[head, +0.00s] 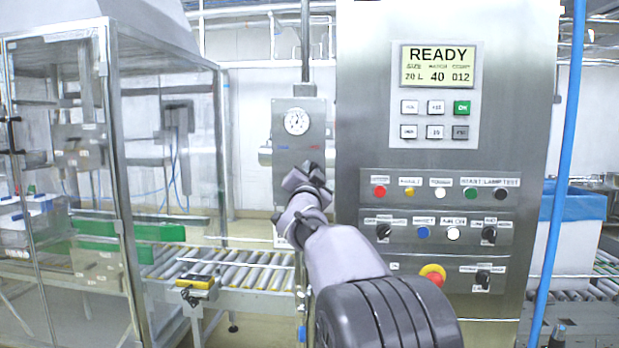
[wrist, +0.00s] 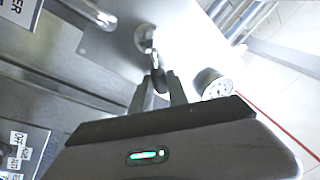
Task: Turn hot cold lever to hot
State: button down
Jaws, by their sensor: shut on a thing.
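The hot cold lever (wrist: 147,40) shows in the wrist view as a shiny metal pivot on a steel plate, with a dark grip end pointing down toward my fingers. My gripper (wrist: 161,84) is shut on the lever's dark end, one finger on each side. In the head view my gripper (head: 308,178) is in front of the small steel panel (head: 285,110), covering the lever there. A blue mark shows at the panel's left and a red mark at its right. Which way the lever points against these marks is hidden.
A round gauge (head: 297,121) sits just above the marks, close to my gripper. The control cabinet (head: 350,120) with buttons stands right of it. A roller conveyor (head: 225,268) and a glass-walled enclosure (head: 110,130) are at left. A blue pipe (head: 565,130) stands at right.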

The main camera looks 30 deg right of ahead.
jog(key=shift+d+f+m, duration=0.1)
jog(key=shift+m, duration=0.3)
jog(key=c, duration=1.3)
grip_release()
jog(key=b+v, duration=0.1)
jog(key=v, duration=1.6)
jog(key=shift+s, duration=0.2)
jog(key=shift+a+f, duration=0.1)
jog(key=shift+a, duration=0.15)
